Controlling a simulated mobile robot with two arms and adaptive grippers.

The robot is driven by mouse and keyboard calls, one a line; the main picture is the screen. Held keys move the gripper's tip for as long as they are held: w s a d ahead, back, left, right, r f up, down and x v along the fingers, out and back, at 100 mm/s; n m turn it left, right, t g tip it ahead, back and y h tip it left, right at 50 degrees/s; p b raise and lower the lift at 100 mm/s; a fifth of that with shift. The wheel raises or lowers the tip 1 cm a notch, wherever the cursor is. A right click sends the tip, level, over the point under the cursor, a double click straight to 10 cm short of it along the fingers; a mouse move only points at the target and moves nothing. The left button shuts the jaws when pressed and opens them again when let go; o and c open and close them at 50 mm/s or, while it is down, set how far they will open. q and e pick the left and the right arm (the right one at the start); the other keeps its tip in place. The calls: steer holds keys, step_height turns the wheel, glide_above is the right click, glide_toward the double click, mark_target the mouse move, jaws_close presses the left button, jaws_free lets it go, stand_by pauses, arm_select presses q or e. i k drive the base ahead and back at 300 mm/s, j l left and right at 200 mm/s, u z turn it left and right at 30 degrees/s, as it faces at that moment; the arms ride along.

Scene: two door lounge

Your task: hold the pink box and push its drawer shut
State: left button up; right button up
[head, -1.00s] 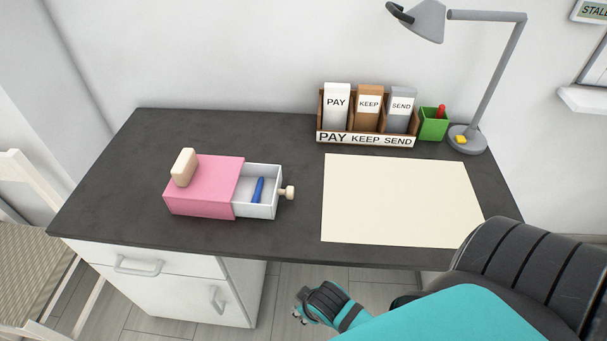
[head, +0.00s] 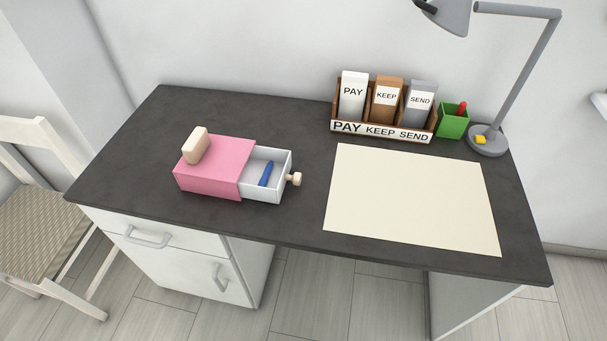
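The pink box (head: 214,168) sits on the dark desk, left of the middle. A cream block-shaped handle (head: 196,146) stands on its top at the left. Its white drawer (head: 278,177) is pulled out to the right, with a round cream knob (head: 294,179) on its front. A blue object (head: 266,173) lies inside the drawer. Neither of my grippers is in view.
A cream sheet (head: 412,198) lies right of the box. Behind it stand a wooden PAY KEEP SEND rack (head: 383,131), a green cup (head: 453,122) and a grey lamp (head: 488,142). A chair (head: 45,215) is at the left. The desk (head: 300,225) is clear around the box.

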mark_target(263, 173)
steer(key=i+j+z, duration=0.15)
steer(key=j, duration=0.3)
steer(key=j+z, duration=0.2)
steer(key=j, duration=0.25)
steer(key=i+j+z, duration=0.15)
steer(key=j, duration=0.35)
